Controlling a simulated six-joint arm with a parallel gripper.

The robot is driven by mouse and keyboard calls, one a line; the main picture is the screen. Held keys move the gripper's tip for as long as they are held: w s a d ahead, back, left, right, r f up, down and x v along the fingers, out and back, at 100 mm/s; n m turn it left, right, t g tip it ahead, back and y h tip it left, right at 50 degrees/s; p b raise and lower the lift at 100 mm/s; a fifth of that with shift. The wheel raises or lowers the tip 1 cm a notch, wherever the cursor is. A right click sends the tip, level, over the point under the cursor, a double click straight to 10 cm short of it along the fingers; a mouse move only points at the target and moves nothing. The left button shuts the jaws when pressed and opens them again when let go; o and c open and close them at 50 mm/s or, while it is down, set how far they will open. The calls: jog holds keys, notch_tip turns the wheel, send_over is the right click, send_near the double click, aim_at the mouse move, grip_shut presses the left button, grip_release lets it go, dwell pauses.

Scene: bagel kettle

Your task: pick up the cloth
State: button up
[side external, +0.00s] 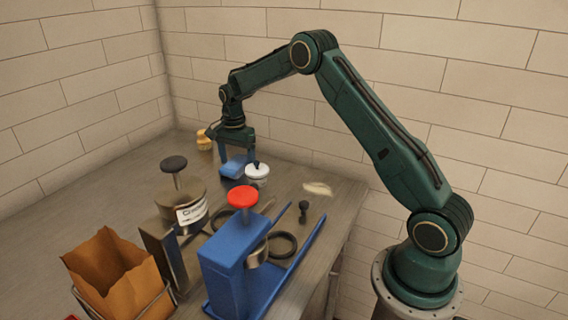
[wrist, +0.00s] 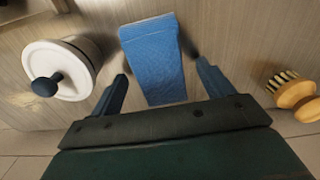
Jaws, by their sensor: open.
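The cloth (wrist: 153,62) is a folded blue rectangle lying on the table, seen between my finger tips in the wrist view. In the side external view the cloth (side external: 233,168) shows under my gripper, partly covered by it. My gripper (wrist: 160,78) is open, pointing down at the cloth, with one finger on each side of it. In the side external view my gripper (side external: 238,160) is low over the far part of the table. I cannot tell whether the fingers touch the cloth. The jaws hold nothing.
A white lidded pot (wrist: 62,70) with a dark knob stands close left of my gripper in the wrist view. A wooden brush (wrist: 296,98) lies to the right. Nearer the side camera are a kettle (side external: 181,203), a blue stand (side external: 226,265) with a red knob (side external: 243,197), and a paper bag (side external: 112,272).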

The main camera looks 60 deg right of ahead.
aim_at(237, 161)
jog(key=shift+c, duration=0.4)
jog(key=c, duration=1)
jog(key=shift+r, duration=0.1)
notch_tip(237, 161, up, 20)
jog(key=shift+f, duration=0.1)
dwell(0.4)
